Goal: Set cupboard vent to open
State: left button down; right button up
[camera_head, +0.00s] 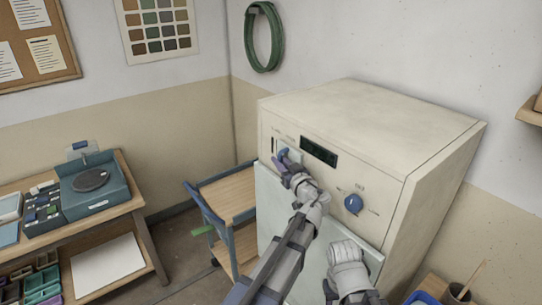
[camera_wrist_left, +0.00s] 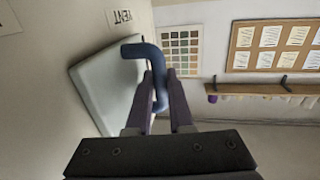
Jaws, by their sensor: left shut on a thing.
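The cupboard (camera_head: 345,105) is a large cream cabinet with a sloping top. A blue bent vent handle (camera_wrist_left: 140,50) shows in the left wrist view beside a pale plate (camera_wrist_left: 98,85) and a VENT label (camera_wrist_left: 122,17). My left gripper (camera_wrist_left: 158,82) is shut on this handle, with its two dark fingers on either side of it. In the head view my left gripper (camera_head: 285,160) is at the upper left of the cupboard front and partly hides the handle. Part of my right arm shows low in the head view, but its fingers cannot be made out.
A dark display (camera_head: 319,152) and a blue knob (camera_head: 354,204) sit on the same front, right of my left gripper. A wooden trolley (camera_head: 228,195) stands left of the cupboard. A workbench (camera_head: 125,205) is farther left. Some floor between them is bare.

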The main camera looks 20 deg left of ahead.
pick_arm(q)
jog(key=shift+v, duration=1.1)
jog(key=shift+w+d, duration=0.15)
jog(key=shift+d, duration=0.05)
jog(key=c, duration=1.2)
grip_release()
jog(key=shift+f, duration=0.1)
jog(key=shift+c, duration=0.2)
jog(key=shift+o, duration=0.8)
jog(key=shift+d, duration=0.2)
jog(key=shift+a, duration=0.1)
